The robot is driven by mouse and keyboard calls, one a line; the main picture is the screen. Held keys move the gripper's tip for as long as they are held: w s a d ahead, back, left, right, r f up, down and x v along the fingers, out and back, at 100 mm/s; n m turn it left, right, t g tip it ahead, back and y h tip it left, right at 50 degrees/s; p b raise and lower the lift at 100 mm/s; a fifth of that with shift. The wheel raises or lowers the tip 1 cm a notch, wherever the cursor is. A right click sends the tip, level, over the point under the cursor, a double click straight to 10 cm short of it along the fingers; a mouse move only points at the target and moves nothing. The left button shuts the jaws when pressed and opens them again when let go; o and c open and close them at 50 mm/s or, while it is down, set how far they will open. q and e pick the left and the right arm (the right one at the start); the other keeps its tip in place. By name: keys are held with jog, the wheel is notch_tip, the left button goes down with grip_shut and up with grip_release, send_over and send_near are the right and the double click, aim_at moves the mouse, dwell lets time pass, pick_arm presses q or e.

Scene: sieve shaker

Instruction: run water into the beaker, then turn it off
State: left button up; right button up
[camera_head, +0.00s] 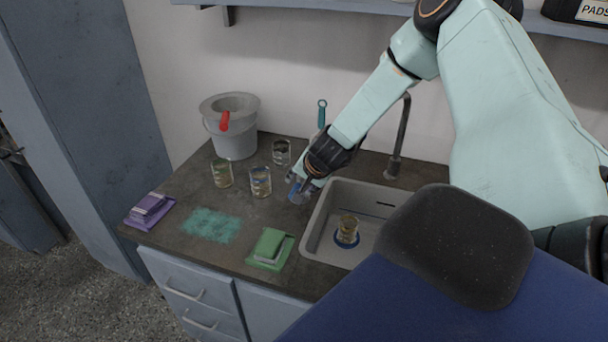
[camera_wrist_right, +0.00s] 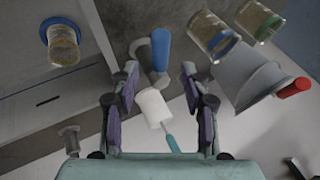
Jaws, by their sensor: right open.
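The glass beaker (camera_head: 348,226) stands upright on a blue ring in the grey sink (camera_head: 312,240). The beaker (camera_wrist_right: 62,46) and ring also show in the right wrist view. The dark tap (camera_head: 400,140) rises behind the sink; I see no water stream. A blue lever handle (camera_head: 297,194) stands at the sink's left edge. My right gripper (camera_head: 303,186) is right at this handle. In the wrist view, the open fingers (camera_wrist_right: 158,78) are on either side of the blue handle (camera_wrist_right: 161,48), apart from it. My left gripper is not in view.
Three glass beakers (camera_head: 260,182) and a grey bucket (camera_head: 225,140) with a red grip stand left of the gripper. A teal-handled brush (camera_head: 322,112) is behind it. Green (camera_head: 270,246) and purple (camera_head: 150,205) pads lie near the counter's front. A shelf hangs above.

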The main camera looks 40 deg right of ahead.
aim_at(298, 186)
jog(key=shift+b+x, duration=0.4)
jog(key=shift+x, duration=0.65)
jog(key=shift+d+f, duration=0.2)
jog(key=shift+d, duration=0.05)
jog(key=shift+w+a+r, duration=0.1)
jog(key=shift+a+r, duration=0.05)
jog(key=shift+a, duration=0.05)
